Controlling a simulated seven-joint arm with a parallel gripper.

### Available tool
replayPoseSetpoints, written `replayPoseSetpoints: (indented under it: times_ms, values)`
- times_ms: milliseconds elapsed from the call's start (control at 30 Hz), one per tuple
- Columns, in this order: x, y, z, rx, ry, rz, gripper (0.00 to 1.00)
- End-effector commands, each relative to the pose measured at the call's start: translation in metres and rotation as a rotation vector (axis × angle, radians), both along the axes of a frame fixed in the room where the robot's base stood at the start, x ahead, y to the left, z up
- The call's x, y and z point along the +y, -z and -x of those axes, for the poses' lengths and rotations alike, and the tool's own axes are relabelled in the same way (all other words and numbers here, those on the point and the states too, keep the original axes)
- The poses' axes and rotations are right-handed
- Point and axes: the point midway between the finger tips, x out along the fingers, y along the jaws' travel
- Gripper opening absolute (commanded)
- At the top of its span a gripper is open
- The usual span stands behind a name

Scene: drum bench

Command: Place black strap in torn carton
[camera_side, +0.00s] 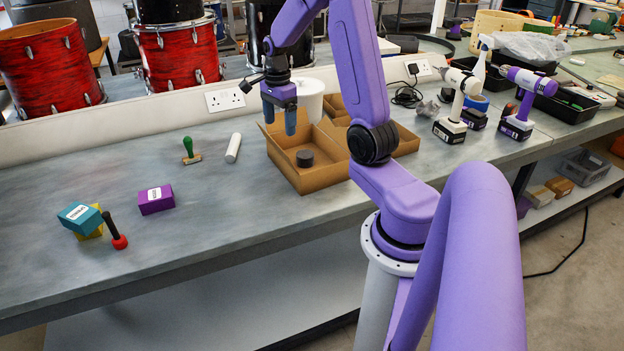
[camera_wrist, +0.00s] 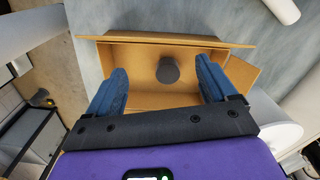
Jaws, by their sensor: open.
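The black strap (camera_side: 305,158) looks like a small dark round coil. It lies on the floor of an open brown cardboard carton (camera_side: 312,181), apart from the near walls. In the wrist view the strap (camera_wrist: 168,70) shows between my fingers, inside the carton (camera_wrist: 150,100). The carton has flaps sticking out, and I cannot make out a clear tear. My gripper (camera_side: 279,119) is open and empty, above the carton's far left part. Its blue fingers are apart from the strap and above it.
Another brown carton (camera_side: 406,142) stands against the right side, partly behind my arm. A white cylinder (camera_side: 311,98) stands behind. A white tube (camera_side: 233,148), green-handled stamp (camera_side: 190,151), purple box (camera_side: 156,200) and teal box (camera_side: 80,217) lie left. The bench between is clear.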

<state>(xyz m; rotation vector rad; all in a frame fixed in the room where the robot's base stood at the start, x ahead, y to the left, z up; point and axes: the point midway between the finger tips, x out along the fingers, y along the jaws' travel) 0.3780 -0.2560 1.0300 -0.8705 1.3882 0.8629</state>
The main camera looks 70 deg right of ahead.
Motion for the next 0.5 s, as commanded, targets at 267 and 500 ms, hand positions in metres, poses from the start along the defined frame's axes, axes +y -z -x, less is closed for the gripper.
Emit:
replayPoseSetpoints:
  times_ms: [267,500]
  values:
    - [0.116,-0.019,-0.006,-0.006,-0.707,0.005,0.85]
    - [0.200,-0.030,0.025,-0.010,-1.310,0.009,0.85]
